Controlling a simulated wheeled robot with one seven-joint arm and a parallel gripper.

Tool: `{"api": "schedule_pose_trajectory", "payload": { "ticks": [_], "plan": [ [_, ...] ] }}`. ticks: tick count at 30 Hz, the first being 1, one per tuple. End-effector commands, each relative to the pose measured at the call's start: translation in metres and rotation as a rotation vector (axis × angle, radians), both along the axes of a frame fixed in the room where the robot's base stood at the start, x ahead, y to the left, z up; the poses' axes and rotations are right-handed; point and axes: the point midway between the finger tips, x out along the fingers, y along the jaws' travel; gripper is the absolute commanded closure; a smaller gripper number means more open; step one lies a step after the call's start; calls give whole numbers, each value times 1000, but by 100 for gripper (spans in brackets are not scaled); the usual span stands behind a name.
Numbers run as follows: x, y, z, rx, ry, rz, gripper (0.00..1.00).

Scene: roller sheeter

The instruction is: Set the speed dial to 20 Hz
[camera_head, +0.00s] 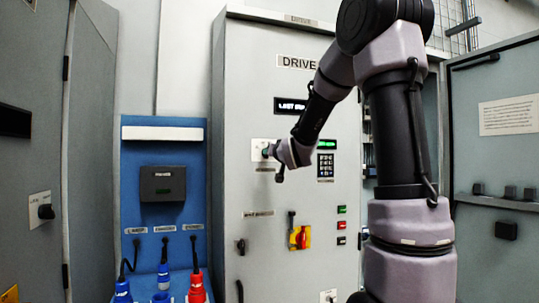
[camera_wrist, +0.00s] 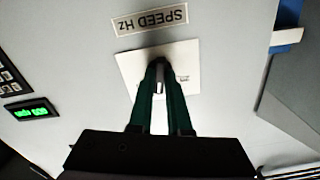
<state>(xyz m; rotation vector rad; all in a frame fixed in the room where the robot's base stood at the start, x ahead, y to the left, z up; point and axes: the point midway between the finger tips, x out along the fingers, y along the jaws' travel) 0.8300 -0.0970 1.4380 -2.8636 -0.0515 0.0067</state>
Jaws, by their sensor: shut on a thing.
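The drive cabinet (camera_head: 290,100) stands in the middle of the head view. The white dial plate (camera_head: 257,145) is on its door, and it also shows in the wrist view (camera_wrist: 128,68). The "SPEED HZ" label (camera_wrist: 149,20) appears upside down beside the plate. My gripper (camera_head: 268,151) reaches the plate from the right. In the wrist view its two dark green fingers (camera_wrist: 160,68) are shut on the speed dial (camera_wrist: 159,86), with only a small grey part showing between them. The fingers and arm hide most of the dial and its scale, so I cannot read the setting.
A small green-lit display (camera_head: 327,144) and a keypad (camera_head: 325,166) are right of the plate. A red-and-yellow switch (camera_head: 300,237) and several push buttons are lower on the door. A blue panel (camera_head: 163,215) with plugs is at left. An open cabinet door (camera_head: 500,160) is at right.

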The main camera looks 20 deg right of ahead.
Motion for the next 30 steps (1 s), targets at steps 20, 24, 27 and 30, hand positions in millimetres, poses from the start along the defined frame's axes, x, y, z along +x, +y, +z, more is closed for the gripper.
{"api": "schedule_pose_trajectory", "payload": {
  "ticks": [20,24,27,30],
  "plan": [
    [0,-1,-1,-640,-20,1,100],
    [0,-1,-1,-773,-25,1,100],
    [0,-1,-1,-867,-29,1,100],
    [0,-2,-1,-958,-32,1,100]
  ]
}}
